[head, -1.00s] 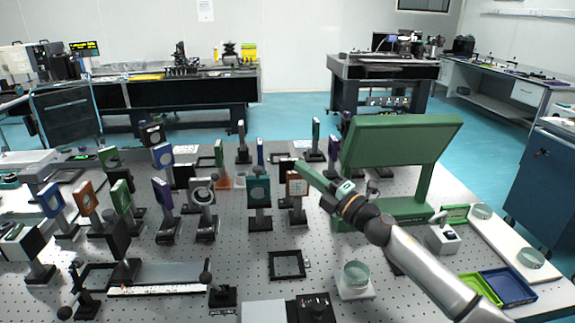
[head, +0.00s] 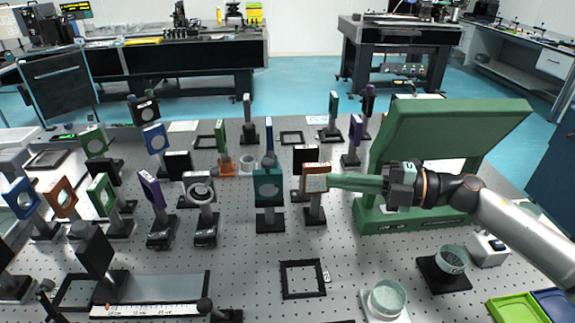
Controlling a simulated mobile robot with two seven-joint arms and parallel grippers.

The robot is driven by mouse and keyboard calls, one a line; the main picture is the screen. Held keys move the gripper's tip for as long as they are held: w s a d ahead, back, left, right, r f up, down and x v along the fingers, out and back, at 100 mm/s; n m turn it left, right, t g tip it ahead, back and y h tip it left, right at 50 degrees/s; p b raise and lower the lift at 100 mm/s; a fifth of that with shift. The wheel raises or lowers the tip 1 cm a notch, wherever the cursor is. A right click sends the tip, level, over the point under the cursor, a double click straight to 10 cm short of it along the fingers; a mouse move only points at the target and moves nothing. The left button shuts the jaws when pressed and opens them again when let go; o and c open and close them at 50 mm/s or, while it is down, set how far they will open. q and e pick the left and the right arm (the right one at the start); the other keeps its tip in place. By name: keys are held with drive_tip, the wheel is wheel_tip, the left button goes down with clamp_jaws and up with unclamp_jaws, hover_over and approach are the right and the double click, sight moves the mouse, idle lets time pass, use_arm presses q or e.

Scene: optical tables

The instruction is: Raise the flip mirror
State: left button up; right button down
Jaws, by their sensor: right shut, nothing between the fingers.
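I cannot tell for certain which of the several mounts is the flip mirror. My right gripper (head: 335,183) comes in from the right, its long green fingers shut and empty. Its tip is at the right edge of an upright orange-framed square mount (head: 316,171) with a pale face, on a black post and base. I cannot tell whether the tip touches it. A teal mount (head: 267,187) stands just left of it, with a dark square mount (head: 305,154) behind. A flat black square frame (head: 303,279) lies on the table in front. My left gripper is not in view.
A large tilted green panel (head: 450,125) on a stand rises behind my right arm. Glass dishes (head: 385,298) and trays (head: 515,310) are at the front right. Several mounts crowd the left. The perforated tabletop (head: 250,260) is bare around the flat frame.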

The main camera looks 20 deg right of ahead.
sight(269, 162)
drive_tip(key=w+a+f+p, duration=0.1)
drive_tip(key=w+a+p, duration=0.1)
drive_tip(key=w+a, duration=0.5)
drive_tip(key=shift+w+a+f, duration=0.15)
drive_tip(key=shift+w+a, duration=0.2)
drive_tip(key=shift+w, duration=0.65)
drive_tip(key=shift+p, duration=0.3)
drive_tip(key=p, duration=0.1)
drive_tip(key=w+p, duration=0.1)
drive_tip(key=p, duration=0.1)
drive_tip(key=shift+w+d+m, duration=0.25)
drive_tip(key=shift+w+m, duration=0.05)
